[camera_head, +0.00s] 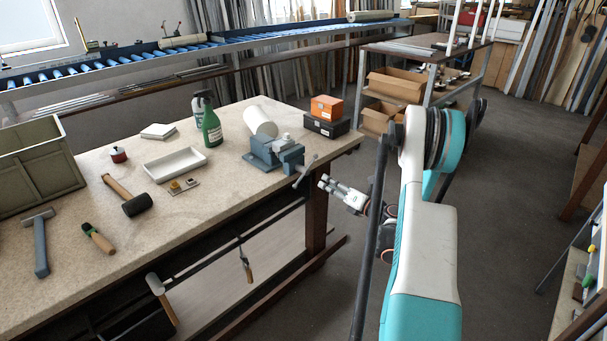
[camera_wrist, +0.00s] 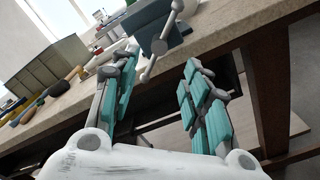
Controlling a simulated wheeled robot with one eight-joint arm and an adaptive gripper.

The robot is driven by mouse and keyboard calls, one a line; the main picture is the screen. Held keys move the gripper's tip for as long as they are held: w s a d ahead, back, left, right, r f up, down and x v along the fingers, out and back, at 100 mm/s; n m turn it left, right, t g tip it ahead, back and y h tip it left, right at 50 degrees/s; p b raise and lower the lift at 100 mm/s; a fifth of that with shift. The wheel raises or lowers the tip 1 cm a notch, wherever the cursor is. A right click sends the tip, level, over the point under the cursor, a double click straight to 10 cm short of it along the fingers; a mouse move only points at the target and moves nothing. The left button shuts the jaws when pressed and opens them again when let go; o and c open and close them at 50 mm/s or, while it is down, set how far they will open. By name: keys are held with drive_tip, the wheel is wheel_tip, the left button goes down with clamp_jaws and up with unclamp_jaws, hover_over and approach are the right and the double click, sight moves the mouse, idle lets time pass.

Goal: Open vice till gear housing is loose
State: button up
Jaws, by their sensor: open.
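The blue-grey vice (camera_head: 262,158) is on the right end of the workbench (camera_head: 225,178). Its handle bar (camera_head: 305,171) slants at the bench's front edge. A small light-grey part (camera_head: 283,138), perhaps the gear housing, sits at the vice's jaws; how firmly it is held cannot be told. My gripper (camera_head: 324,182) is open and empty, just right of the handle and off the bench edge. In the wrist view, my gripper (camera_wrist: 160,65) has its fingers spread, and the handle bar (camera_wrist: 162,42) shows between and beyond the fingertips. The vice (camera_wrist: 150,22) is behind it; contact is not visible.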

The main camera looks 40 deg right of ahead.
sight(305, 170)
drive_tip(key=w+b, duration=0.1)
drive_tip(key=w, duration=0.7)
drive_tip(key=w+a+b, duration=0.1)
drive_tip(key=w, duration=0.4)
drive_tip(key=shift+b, duration=0.3)
clamp_jaws()
